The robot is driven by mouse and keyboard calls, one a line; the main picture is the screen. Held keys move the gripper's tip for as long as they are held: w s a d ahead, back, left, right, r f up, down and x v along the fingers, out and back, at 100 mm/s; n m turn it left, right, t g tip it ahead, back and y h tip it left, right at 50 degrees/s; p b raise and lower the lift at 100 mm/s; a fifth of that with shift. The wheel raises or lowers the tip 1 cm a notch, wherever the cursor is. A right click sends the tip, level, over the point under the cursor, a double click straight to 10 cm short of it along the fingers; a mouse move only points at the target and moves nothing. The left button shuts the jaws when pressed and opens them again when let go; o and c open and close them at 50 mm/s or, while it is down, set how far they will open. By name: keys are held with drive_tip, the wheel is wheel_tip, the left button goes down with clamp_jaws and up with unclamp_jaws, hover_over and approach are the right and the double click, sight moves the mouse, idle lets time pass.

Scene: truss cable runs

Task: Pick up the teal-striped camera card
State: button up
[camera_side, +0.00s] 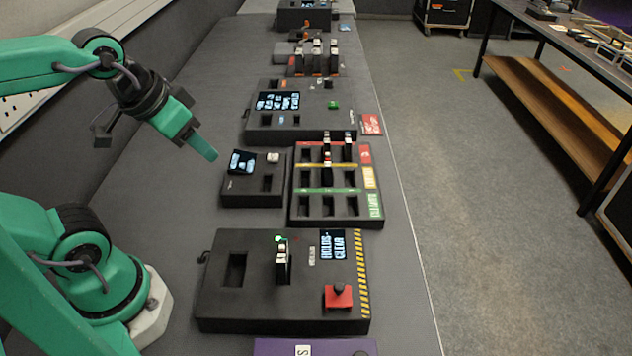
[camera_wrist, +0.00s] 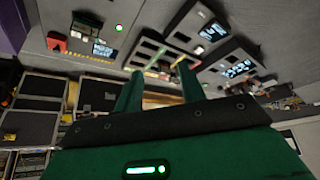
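My gripper (camera_side: 207,150) is up in the air at the left in the side view, above the grey bench and left of the small black box. In the wrist view its two green fingers stand apart with nothing between them (camera_wrist: 160,72). No teal stripe is clear enough to pick out the teal-striped camera card. One upright card (camera_side: 282,265) stands in a slot of the front black box. More cards (camera_side: 316,60) stand in a box farther back.
The front box (camera_side: 225,300) has an empty slot, a lit screen (camera_side: 333,246) and a red button (camera_side: 338,297). The small box (camera_side: 236,192) with a screen stands left of the tray. A larger box (camera_side: 262,134) is behind. The bench (camera_side: 150,215) is clear at left.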

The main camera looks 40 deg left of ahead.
sight(282, 248)
drive_tip(key=w+d+f+n+g, duration=0.1)
drive_tip(key=d+f+n+g, duration=0.1)
drive_tip(key=d, duration=0.3)
drive_tip(key=w+d+f+n+g, duration=0.1)
drive_tip(key=d+f+n, duration=0.3)
drive_tip(key=d+f, duration=0.1)
drive_tip(key=w+d+f+n+g, duration=0.1)
drive_tip(key=d+f+n+g, duration=0.1)
drive_tip(key=d, duration=0.4)
drive_tip(key=shift+w+d+f+n+g, duration=0.1)
drive_tip(key=shift+f+n+g, duration=0.3)
drive_tip(key=shift+f, duration=1.8)
drive_tip(key=shift+w+f, duration=0.1)
drive_tip(key=shift+f, duration=2.5)
clamp_jaws()
